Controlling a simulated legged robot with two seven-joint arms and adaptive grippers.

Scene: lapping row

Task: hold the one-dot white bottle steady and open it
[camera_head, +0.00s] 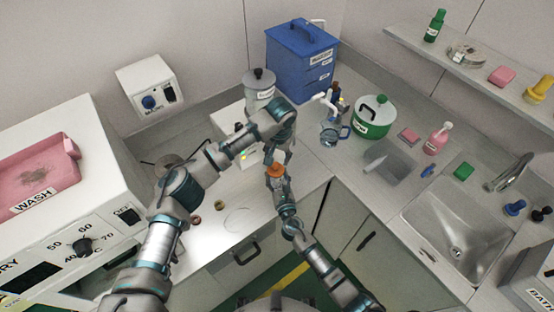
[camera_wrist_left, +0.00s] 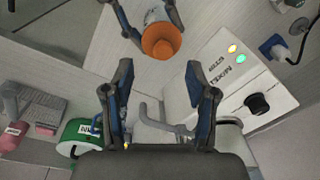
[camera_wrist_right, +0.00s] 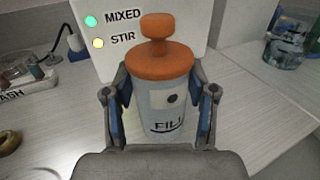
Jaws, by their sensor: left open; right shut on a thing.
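The one-dot white bottle (camera_wrist_right: 167,108) stands upright in the right wrist view, with an orange knobbed cap (camera_wrist_right: 160,62) on top. A dark dot and the word FILL show on its front. My right gripper (camera_wrist_right: 163,100) is shut on the bottle's body, one finger on each side. In the head view the orange cap (camera_head: 276,171) shows between my two arms, and the bottle below it is mostly hidden. The left wrist view shows the cap (camera_wrist_left: 160,42) from above. My left gripper (camera_wrist_left: 160,75) is open and empty, its fingers apart from the cap.
A white box marked MIXED and STIR (camera_wrist_right: 110,35), with green and yellow lights, stands close behind the bottle. A blue container (camera_head: 300,60), a green-and-white pot (camera_head: 374,115) and a glass jug (camera_head: 332,131) stand further back. The sink (camera_head: 455,235) lies right.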

